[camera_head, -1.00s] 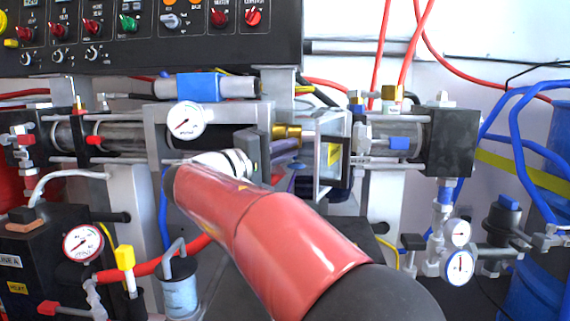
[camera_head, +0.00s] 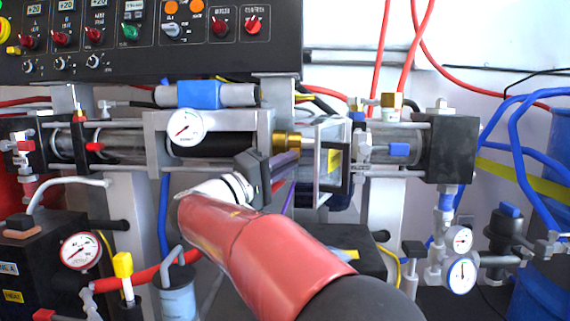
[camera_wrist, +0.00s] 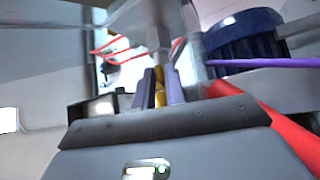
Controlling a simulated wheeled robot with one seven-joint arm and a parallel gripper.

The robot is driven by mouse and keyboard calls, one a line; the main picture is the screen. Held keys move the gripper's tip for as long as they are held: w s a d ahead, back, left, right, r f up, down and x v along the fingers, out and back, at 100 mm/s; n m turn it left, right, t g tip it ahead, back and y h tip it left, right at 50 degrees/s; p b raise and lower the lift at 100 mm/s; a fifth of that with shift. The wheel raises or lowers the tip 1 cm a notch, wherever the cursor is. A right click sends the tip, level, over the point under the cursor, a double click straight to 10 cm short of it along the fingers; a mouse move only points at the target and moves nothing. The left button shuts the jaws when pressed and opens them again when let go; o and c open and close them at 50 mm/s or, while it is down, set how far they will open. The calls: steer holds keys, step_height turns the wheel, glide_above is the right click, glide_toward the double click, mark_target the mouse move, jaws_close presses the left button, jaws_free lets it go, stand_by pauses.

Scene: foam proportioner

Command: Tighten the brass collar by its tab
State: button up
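The brass collar (camera_head: 287,142) sits on the horizontal cylinder, just right of the dark barrel and left of the clear-sided frame. My gripper (camera_head: 289,160) reaches in from below and in front, its purple-grey fingers just under the collar. In the wrist view, my gripper (camera_wrist: 160,84) has its two fingers close together with a brass strip, the tab (camera_wrist: 159,88), filling the gap between them. The tab is hidden behind the fingers in the head view.
A pressure gauge (camera_head: 185,127) is on the block left of the collar. The clear-sided frame (camera_head: 325,165) stands close on the right. A control panel (camera_head: 150,40) hangs above. A purple line and a dark blue ribbed part (camera_wrist: 243,40) show in the wrist view.

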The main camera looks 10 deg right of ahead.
steer(key=o, duration=0.4)
steer(key=shift+c, duration=0.2)
steer(key=v, duration=0.7)
steer(key=shift+a, duration=0.35)
steer(key=shift+s+f, duration=0.15)
